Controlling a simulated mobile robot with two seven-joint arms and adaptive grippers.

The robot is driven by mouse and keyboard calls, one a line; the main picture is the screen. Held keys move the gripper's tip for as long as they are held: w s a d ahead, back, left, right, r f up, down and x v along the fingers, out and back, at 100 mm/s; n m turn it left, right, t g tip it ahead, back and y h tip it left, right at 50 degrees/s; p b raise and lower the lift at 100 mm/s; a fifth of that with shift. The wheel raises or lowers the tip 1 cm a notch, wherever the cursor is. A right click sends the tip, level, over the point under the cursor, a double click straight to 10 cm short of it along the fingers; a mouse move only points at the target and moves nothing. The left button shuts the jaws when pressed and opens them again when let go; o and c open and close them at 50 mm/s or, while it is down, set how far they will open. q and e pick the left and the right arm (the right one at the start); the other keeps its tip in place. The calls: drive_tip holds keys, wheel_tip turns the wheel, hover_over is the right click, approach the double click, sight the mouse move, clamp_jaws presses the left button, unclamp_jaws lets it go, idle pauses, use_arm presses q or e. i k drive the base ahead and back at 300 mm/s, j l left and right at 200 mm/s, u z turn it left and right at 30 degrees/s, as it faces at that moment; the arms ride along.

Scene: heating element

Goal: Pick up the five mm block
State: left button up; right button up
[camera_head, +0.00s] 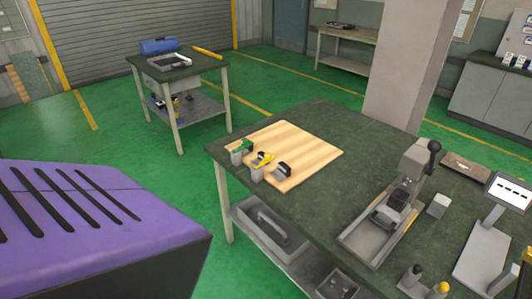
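Three small blocks stand along the near left edge of a light wooden board (305,150) on the dark green workbench. One is a grey block with a green top (240,150), one is a grey block with a yellow part on top (260,167), and one is dark with a grey base (281,172). No size marking is readable, so I cannot tell which is the five mm block. Neither of my grippers is in view.
A lever press (398,205) stands on the bench (330,118) to the right, with a small grey block (438,206) beside it. A display stand (495,225) is at far right. A smaller table (205,75) stands behind left. Green floor lies between the tables.

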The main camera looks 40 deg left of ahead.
sight(260, 155)
drive_tip(key=i+j+z, duration=0.1)
drive_tip(key=j, duration=1)
drive_tip(key=i+j+z, duration=0.1)
drive_tip(key=j, duration=1)
